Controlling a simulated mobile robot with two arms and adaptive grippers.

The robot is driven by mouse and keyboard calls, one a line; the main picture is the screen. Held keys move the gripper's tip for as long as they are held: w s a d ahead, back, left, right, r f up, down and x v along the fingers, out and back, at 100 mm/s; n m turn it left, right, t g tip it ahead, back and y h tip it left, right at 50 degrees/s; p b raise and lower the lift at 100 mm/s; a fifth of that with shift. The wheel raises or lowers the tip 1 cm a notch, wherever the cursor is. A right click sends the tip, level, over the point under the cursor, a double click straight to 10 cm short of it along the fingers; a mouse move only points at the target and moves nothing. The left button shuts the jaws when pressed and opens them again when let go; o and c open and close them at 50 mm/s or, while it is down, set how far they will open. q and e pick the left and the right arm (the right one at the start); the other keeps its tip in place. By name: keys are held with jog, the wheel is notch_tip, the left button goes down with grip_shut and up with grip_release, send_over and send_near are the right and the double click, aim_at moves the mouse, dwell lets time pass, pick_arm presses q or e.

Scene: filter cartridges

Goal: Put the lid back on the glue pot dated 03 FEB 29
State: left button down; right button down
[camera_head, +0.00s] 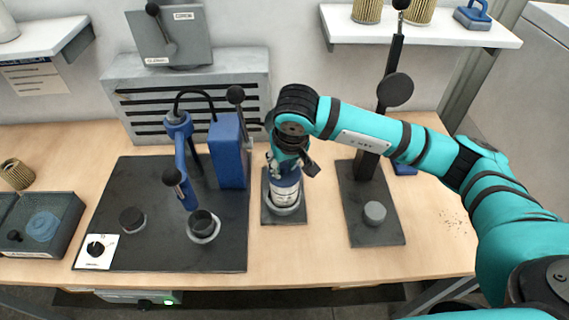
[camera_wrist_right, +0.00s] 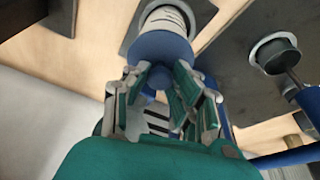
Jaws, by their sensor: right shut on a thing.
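The glue pot (camera_head: 285,193) with a white printed label stands in a light ring on a small dark plate near the bench's middle. It also shows in the right wrist view (camera_wrist_right: 168,18); its date is too small to read. A blue lid (camera_wrist_right: 158,48) with a round knob (camera_wrist_right: 160,77) is on the pot's near end in that view. I cannot tell whether it is fully seated. My right gripper (camera_head: 290,165) is above the pot, its fingers (camera_wrist_right: 162,85) shut around the lid's knob. My left gripper is not in view.
Left of the pot, a dark mat (camera_head: 115,180) carries a blue fixture (camera_head: 228,150) with levers and a dark cup in a ring (camera_head: 203,225). Right is a stand (camera_head: 368,170) with a grey puck (camera_head: 375,213). A grey tray (camera_head: 62,215) sits far left. The front right bench is clear.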

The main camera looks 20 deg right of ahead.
jog(key=shift+b, duration=0.45)
dwell(0.6)
jog(key=c, duration=1)
grip_release()
jog(key=shift+o, duration=0.2)
jog(key=o, duration=0.4)
jog(key=shift+r+p, duration=1.25)
jog(key=shift+r, duration=2.3)
